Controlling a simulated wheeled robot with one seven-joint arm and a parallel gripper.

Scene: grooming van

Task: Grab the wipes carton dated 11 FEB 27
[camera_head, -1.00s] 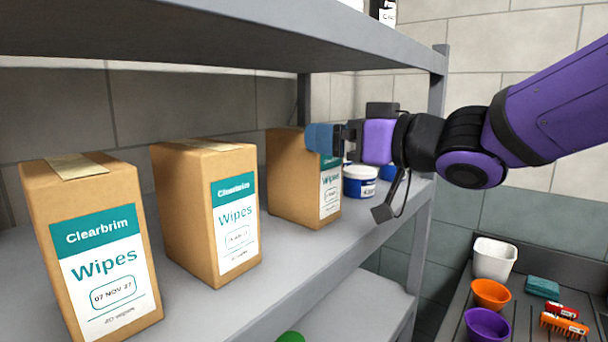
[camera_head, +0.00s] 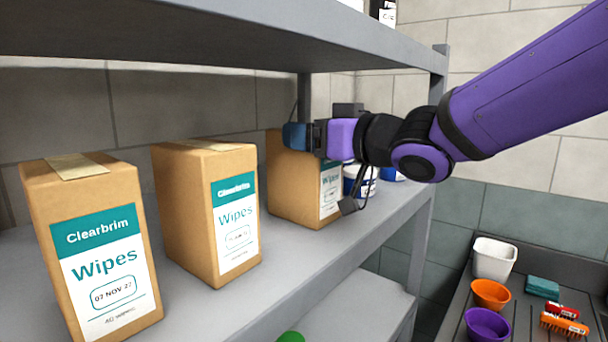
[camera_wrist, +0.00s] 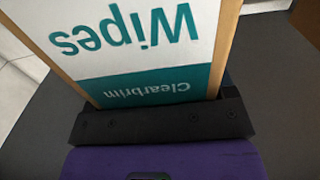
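Three brown Clearbrim wipes cartons stand upright on the grey shelf. The left carton (camera_head: 95,245) reads 07 NOV 27. The middle carton (camera_head: 207,212) has a date too small to read surely. The right carton (camera_head: 287,190) is partly covered by my gripper, and its date is not readable. My gripper (camera_head: 296,136) is at the upper part of the right carton, with one blue finger in front of its left side. In the wrist view a carton label (camera_wrist: 140,40) fills the space before my gripper, upside down, its date out of frame. The fingers' contact is hidden.
Blue-and-white tubs (camera_head: 360,182) stand behind my wrist on the same shelf (camera_head: 215,305). An upper shelf (camera_head: 220,30) hangs close above the cartons. At lower right a counter holds a white bin (camera_head: 494,258), an orange bowl (camera_head: 490,294), a purple bowl (camera_head: 486,324) and brushes.

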